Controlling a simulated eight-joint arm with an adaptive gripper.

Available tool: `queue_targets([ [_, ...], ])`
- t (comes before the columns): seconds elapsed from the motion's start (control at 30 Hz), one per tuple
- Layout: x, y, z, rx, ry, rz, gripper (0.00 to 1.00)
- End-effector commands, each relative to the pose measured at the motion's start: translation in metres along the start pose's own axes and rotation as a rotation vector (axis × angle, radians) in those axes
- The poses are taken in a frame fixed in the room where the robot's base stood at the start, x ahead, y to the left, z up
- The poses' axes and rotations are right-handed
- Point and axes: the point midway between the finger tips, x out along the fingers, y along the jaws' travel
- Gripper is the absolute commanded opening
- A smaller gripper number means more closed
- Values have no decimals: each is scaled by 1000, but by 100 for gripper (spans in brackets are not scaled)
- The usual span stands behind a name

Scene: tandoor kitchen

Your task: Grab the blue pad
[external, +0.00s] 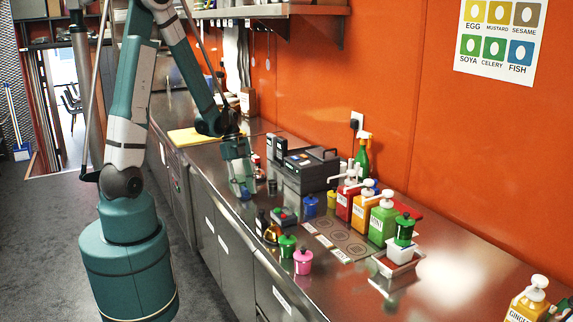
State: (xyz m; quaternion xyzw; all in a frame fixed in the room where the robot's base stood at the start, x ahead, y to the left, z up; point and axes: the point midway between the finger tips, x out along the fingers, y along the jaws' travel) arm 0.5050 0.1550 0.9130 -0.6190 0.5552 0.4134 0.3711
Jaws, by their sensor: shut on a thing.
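My gripper (241,180) is at the end of my arm, pointing down over the near part of the steel counter, left of the black machine. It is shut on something. A small bluish patch (245,193) shows at its fingertips, low over the counter. It may be the blue pad, but it is too small and too mixed with reflections to make out its shape or whether it touches the counter. No other blue pad is clear in view.
A black machine (308,170) stands right of my gripper. A yellow board (190,136) lies behind.

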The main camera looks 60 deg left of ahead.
Motion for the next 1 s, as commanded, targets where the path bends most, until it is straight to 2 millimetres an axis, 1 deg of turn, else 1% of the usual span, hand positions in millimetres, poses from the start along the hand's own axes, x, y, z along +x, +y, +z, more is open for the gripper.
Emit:
queue_targets([
  [0.37, -1, 0, 0, 0, 0, 0, 17],
  [0.57, -8, 0, -3, 0, 0, 0, 17],
  [0.77, -23, 0, -10, 0, 0, 0, 17],
  [1.0, -48, 1, -20, 0, 0, 0, 17],
])
